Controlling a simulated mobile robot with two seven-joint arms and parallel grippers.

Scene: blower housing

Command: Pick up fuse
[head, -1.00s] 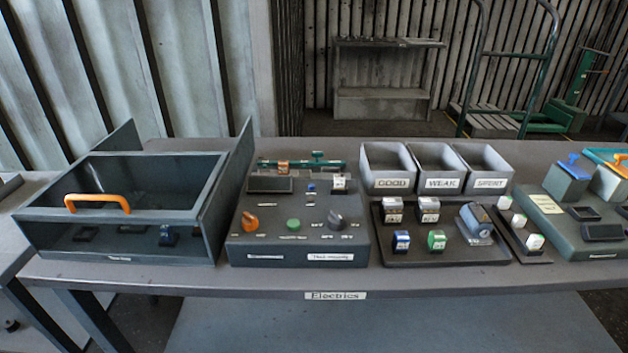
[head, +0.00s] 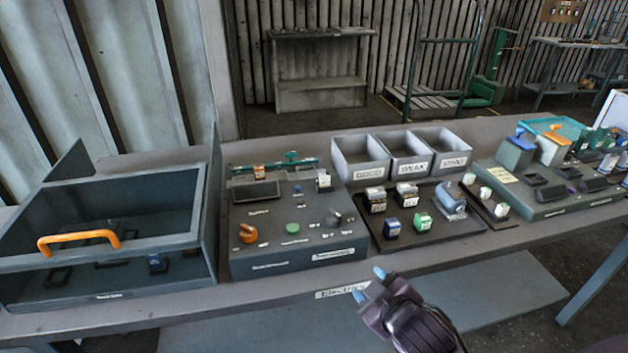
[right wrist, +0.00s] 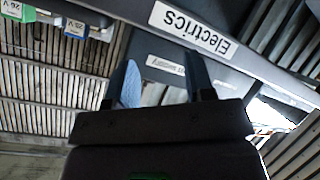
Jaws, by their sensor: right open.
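No part is readable as a fuse, so I cannot tell which one it is. On the dark parts tray (head: 410,240) stand a blue block (head: 392,228), a green block (head: 423,222), two pale-topped blocks (head: 407,194) and a grey-blue cylinder (head: 451,197). Several small white-topped pieces (head: 486,194) stand on a narrow strip beside it. My right gripper (head: 370,285) is open and empty, in front of the table edge and short of the tray. In the right wrist view its fingers (right wrist: 163,85) are apart, below the "Electrics" label. My left gripper is out of view.
Bins marked GOOD, WEAK and SPENT (head: 410,148) stand behind the tray. A control box with knobs (head: 290,262) is left of it, then an open case with an orange handle (head: 78,242). A grey-green panel (head: 545,205) stands at right. The front edge carries an "Electrics" label (head: 342,291).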

